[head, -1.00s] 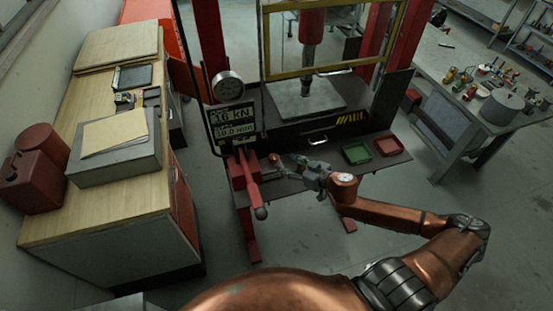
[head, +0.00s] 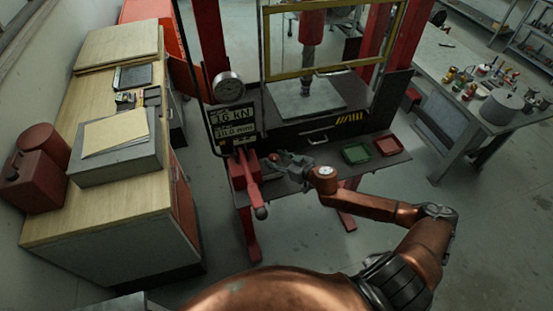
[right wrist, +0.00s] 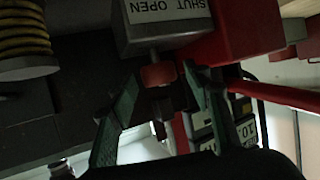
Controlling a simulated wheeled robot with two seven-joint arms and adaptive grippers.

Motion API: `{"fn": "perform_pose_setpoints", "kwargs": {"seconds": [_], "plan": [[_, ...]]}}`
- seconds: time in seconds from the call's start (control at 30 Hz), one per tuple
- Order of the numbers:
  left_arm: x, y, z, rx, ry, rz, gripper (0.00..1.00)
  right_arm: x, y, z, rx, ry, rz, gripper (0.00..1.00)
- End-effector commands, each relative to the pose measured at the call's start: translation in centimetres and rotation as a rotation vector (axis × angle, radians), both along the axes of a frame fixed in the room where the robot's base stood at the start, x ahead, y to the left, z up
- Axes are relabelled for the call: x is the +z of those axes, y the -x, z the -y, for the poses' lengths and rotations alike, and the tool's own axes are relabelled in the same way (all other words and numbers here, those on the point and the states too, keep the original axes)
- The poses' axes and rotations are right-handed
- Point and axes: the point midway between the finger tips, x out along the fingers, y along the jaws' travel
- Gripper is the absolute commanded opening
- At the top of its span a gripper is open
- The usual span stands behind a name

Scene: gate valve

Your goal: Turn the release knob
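The release knob is a small red-orange knob (right wrist: 158,75) on a short stem below a grey block (right wrist: 160,22) labelled SHUT and OPEN in the right wrist view. In the head view the knob (head: 273,157) is small, beside the red pump block of the press. My right gripper (head: 282,161) is right by it. In the right wrist view my right gripper (right wrist: 160,84) is open, with one green-grey finger on each side of the knob. Gaps show between fingers and knob, so it does not appear gripped. My left gripper is not in view.
A red pump lever (head: 254,190) stands out just left of the knob. A display (head: 234,123) and a round gauge (head: 228,87) are above it. A green tray (head: 356,153) and a red tray (head: 388,145) lie to the right on the shelf.

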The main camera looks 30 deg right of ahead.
Motion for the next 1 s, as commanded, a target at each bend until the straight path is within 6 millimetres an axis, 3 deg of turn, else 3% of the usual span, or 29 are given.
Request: {"fn": "perform_pose_setpoints", "kwargs": {"seconds": [0.53,1.0], "plan": [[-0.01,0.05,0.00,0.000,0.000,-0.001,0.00,0.01,0.02,0.02,0.000,0.000,0.000,0.05],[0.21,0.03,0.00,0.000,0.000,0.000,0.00,0.12,-0.11,0.37,0.125,0.002,0.001,0.05]]}}
